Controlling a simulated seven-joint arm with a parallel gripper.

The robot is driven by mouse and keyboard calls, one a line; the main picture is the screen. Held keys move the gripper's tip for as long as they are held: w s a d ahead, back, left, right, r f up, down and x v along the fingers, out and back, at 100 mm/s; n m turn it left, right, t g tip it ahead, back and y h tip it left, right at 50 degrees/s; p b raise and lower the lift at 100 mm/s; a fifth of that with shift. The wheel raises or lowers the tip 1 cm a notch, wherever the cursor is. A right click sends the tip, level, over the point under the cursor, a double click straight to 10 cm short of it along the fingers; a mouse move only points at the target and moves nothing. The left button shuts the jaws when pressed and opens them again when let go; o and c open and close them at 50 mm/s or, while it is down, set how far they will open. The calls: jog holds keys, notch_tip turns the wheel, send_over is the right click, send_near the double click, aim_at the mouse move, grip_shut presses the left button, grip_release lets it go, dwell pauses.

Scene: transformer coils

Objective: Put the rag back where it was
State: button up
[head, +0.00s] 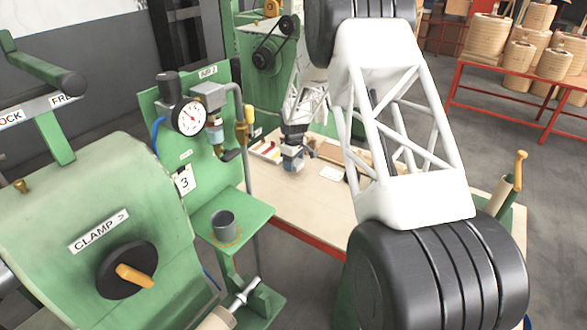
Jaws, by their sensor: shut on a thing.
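I cannot tell whether that is the rag, and I cannot pick out a rag elsewhere with certainty. The tips and the spot right under them are partly hidden by the hand.
A tray with coloured items (266,151) lies left of my gripper, and a white card (332,173) to its right. A green machine with a gauge (189,118) and a grey cup (223,225) stands at the left. The bench's front is bare.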

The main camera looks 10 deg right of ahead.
jog(key=shift+f, duration=1.4)
jog(key=shift+f, duration=0.15)
jog(key=o, duration=0.9)
jog(key=shift+r, duration=0.2)
notch_tip(320, 180, up, 12)
